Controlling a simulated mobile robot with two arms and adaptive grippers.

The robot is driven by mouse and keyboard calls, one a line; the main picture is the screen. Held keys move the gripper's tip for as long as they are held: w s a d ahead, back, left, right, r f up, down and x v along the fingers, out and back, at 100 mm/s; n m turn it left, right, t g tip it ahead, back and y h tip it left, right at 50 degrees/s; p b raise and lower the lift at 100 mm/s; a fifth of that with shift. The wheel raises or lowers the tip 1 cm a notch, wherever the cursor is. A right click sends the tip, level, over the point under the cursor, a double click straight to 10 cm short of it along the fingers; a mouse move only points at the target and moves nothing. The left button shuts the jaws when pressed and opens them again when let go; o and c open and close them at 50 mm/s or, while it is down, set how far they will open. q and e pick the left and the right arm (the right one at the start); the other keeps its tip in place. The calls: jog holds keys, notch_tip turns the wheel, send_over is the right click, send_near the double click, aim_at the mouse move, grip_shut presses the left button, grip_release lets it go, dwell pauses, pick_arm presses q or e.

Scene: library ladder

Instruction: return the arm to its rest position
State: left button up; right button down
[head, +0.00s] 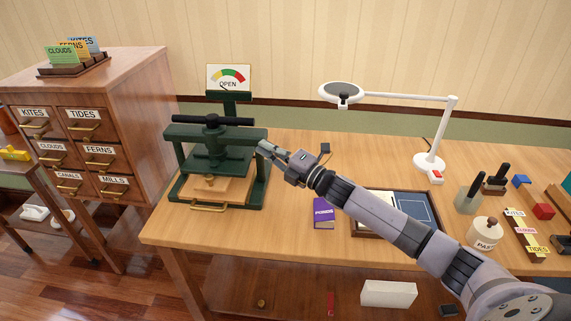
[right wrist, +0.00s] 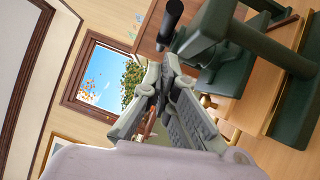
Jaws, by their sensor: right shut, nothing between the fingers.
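My right arm reaches in from the lower right of the head view. My right gripper (head: 268,149) is shut and empty, at the right side of the green book press (head: 215,135). In the right wrist view the shut fingers (right wrist: 165,82) point toward the press frame (right wrist: 225,30) and its dark handle bar (right wrist: 171,18). I cannot tell whether the fingertips touch the press. My left gripper does not show.
The wooden table (head: 290,235) carries a purple book (head: 324,212), a framed tray (head: 410,225), a white lamp (head: 430,163) and a paste jar (head: 484,233). A drawer cabinet (head: 130,120) stands left. Bare tabletop lies in front of the press and book.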

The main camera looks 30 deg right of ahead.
jog(key=shift+b+v, duration=0.6)
jog(key=shift+v, duration=2.45)
jog(key=s+a+f+m+g+h, duration=0.3)
jog(key=s+f+m, duration=0.3)
jog(key=f+m, duration=0.15)
jog(key=s+a+f+m+g+h, duration=0.2)
jog(key=s+a+f+m+h, duration=0.3)
jog(key=f, duration=0.4)
jog(key=s+f+m+g, duration=0.2)
jog(key=s+m+g, duration=0.1)
jog(key=s, duration=0.5)
jog(key=s+a+f+m+g, duration=0.1)
jog(key=s+f+m+g, duration=0.2)
jog(key=s, duration=0.5)
jog(key=s+f+m+g, duration=0.1)
jog(key=s+m+g, duration=0.25)
jog(key=s, duration=0.45)
notch_tip(320, 180, down, 27)
jog(key=s+g, duration=0.1)
jog(key=s, duration=0.2)
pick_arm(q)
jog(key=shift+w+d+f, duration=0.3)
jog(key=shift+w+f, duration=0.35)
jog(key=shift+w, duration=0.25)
pick_arm(e)
jog(key=s+d+f+g, duration=0.1)
jog(key=s+d+f, duration=0.1)
jog(key=s+f, duration=1.3)
jog(key=shift+s+d, duration=0.3)
jog(key=shift+s, duration=0.1)
